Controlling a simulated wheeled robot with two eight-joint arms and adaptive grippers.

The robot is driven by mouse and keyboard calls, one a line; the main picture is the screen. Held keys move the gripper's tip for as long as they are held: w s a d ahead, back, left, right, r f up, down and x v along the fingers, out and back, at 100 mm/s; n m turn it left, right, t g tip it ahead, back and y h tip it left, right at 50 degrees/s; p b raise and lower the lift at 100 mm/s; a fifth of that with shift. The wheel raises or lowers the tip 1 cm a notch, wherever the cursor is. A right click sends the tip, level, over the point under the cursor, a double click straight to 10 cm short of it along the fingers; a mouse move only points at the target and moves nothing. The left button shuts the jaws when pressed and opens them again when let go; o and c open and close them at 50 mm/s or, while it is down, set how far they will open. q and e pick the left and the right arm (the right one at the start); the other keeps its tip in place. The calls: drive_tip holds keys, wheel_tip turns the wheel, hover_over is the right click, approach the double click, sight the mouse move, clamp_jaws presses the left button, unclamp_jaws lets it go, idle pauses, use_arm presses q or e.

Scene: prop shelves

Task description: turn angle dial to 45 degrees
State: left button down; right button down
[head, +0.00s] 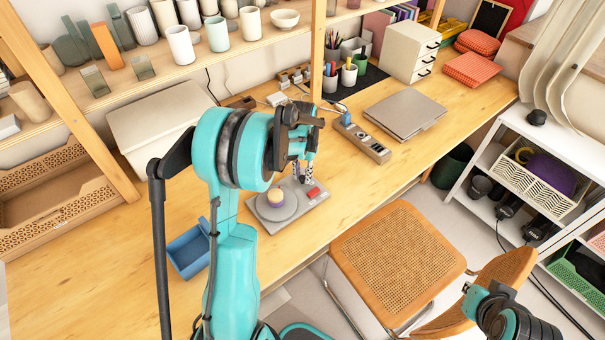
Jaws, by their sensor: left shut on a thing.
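The angle dial (264,211) is a round grey disc with a beige and purple knob (276,198), set on a flat grey base (317,203) with a red patch (314,192). It lies on the wooden desk near its front edge. My left gripper (303,174) points down at the back of this base, right of the knob. Its fingers are shut on a part of the angle dial; the contact is small and partly hidden by the gripper. My right arm's end (495,302) shows at the bottom right beside the chair; its fingers are not clear.
A blue tray (188,253) lies left of the dial. A cane chair (395,262) is in front of the desk. The shelf post (318,50) rises behind my left gripper.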

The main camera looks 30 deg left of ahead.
sight(303, 177)
idle(0.3)
use_arm(q)
drive_tip(key=c, duration=1.3)
unclamp_jaws()
wheel_tip(303, 177, up, 12)
drive_tip(key=shift+f, duration=0.1)
